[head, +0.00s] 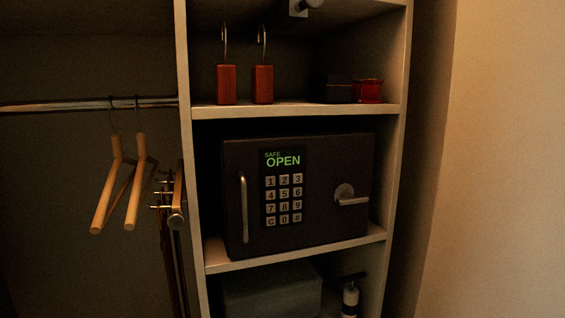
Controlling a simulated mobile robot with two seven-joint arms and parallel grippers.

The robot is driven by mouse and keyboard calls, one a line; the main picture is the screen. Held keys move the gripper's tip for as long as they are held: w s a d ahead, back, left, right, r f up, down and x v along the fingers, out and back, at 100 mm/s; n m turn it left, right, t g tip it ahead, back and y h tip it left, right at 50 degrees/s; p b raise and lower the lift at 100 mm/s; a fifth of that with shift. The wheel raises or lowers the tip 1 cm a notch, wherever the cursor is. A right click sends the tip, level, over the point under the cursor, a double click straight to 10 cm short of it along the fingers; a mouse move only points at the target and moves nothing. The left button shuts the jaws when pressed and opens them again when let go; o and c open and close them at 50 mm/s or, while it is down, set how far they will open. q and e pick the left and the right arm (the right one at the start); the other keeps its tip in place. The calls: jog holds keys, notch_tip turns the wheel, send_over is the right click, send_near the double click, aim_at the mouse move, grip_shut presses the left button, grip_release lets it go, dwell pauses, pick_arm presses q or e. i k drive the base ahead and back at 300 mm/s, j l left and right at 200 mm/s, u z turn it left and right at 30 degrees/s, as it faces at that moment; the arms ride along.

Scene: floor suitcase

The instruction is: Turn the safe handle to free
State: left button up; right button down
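A dark safe (325,165) stands on the middle shelf of a narrow shelf unit. Its door looks closed. The display (283,158) reads "SAFE OPEN" in green above a keypad (283,199) with pale keys. The safe handle (348,198) is a silver round hub with a lever lying about level, pointing right. A vertical silver bar (244,206) is on the left of the door. Neither of my grippers shows in the head view.
Wooden hangers (129,187) hang from a rail (80,105) left of the unit. Above the safe, the upper shelf (300,111) holds two reddish blocks with hooks, a dark box and a red item (368,91). A grey box (272,291) sits below. A pale wall (510,160) stands at right.

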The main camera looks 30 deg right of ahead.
aim_at(346, 199)
jog(key=z, duration=1.4)
